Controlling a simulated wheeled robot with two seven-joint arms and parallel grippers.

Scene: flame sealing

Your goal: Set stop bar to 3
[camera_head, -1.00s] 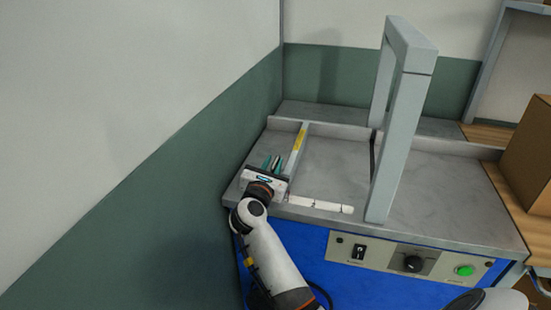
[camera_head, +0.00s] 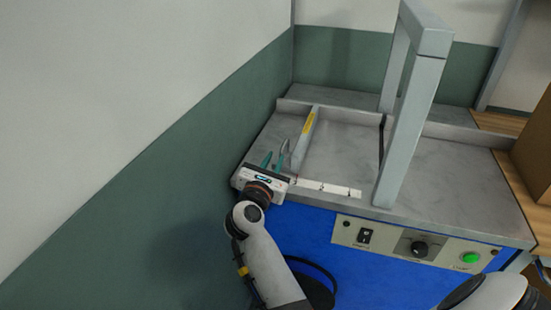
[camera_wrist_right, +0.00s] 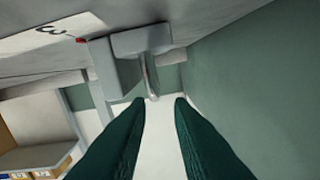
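The stop bar (camera_head: 304,140) is a long grey bar with a yellow label, lying front to back on the machine's left side. A white scale strip (camera_head: 335,189) runs right from its front end. In the right wrist view, the stop bar (camera_wrist_right: 112,62) shows a red pointer and a grey handle (camera_wrist_right: 150,78). The numeral 3 on the scale (camera_wrist_right: 50,30) lies to the pointer's left there, apart from it. My right gripper (camera_head: 275,156) is open just left of the bar's front end. Its green fingertips (camera_wrist_right: 160,101) stand apart, with the handle ahead between them. My left gripper is out of view.
A tall grey arch (camera_head: 408,130) stands right of the scale. The blue machine front has a panel with a black knob (camera_head: 419,248) and green button (camera_head: 470,258). A green and white wall is close on the left. A cardboard box (camera_head: 535,150) stands at the right.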

